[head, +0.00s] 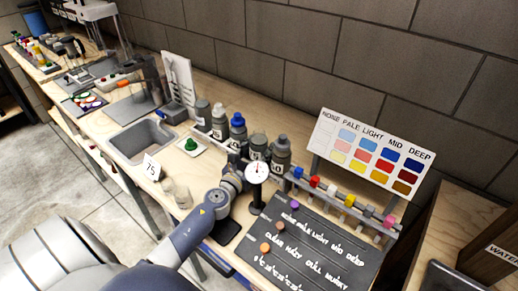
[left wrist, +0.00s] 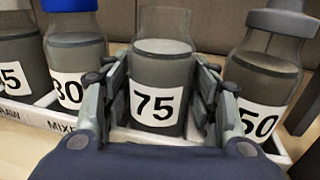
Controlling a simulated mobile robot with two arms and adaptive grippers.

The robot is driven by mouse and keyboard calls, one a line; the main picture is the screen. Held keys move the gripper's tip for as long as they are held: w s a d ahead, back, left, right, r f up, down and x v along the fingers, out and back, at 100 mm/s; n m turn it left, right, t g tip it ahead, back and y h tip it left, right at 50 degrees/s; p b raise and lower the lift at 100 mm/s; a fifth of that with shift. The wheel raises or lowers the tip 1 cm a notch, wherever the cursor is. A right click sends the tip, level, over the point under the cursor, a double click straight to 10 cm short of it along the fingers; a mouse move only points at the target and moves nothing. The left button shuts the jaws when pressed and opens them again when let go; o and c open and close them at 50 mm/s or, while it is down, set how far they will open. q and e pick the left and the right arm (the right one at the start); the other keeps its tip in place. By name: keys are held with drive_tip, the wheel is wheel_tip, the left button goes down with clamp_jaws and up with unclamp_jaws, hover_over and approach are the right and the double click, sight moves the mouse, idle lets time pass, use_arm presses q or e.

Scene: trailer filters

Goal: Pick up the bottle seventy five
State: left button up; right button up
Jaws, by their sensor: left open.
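The bottle seventy five (left wrist: 158,72) stands upright in the middle of the left wrist view, clear above and grey below, with a white "75" label. In the head view it is the bottle (head: 258,146) between the blue-capped one and the rightmost one. My left gripper (left wrist: 160,95) is open, with one finger on each side of this bottle; whether the fingers touch it I cannot tell. In the head view this gripper (head: 240,163) is at the front of the bottle row, its fingertips partly hidden. My right gripper is not in view.
Close neighbours are a blue-capped bottle (left wrist: 75,55) on the left and a grey-capped "50" bottle (left wrist: 264,75) on the right, in a white rack (left wrist: 40,118). A dial gauge (head: 257,173), dark board (head: 300,240), colour chart (head: 370,153), "75" card (head: 152,168) and sink (head: 140,140) surround the arm.

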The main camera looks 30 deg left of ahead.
use_arm(q)
drive_tip(key=c, duration=1.1)
drive_tip(key=shift+r, duration=0.2)
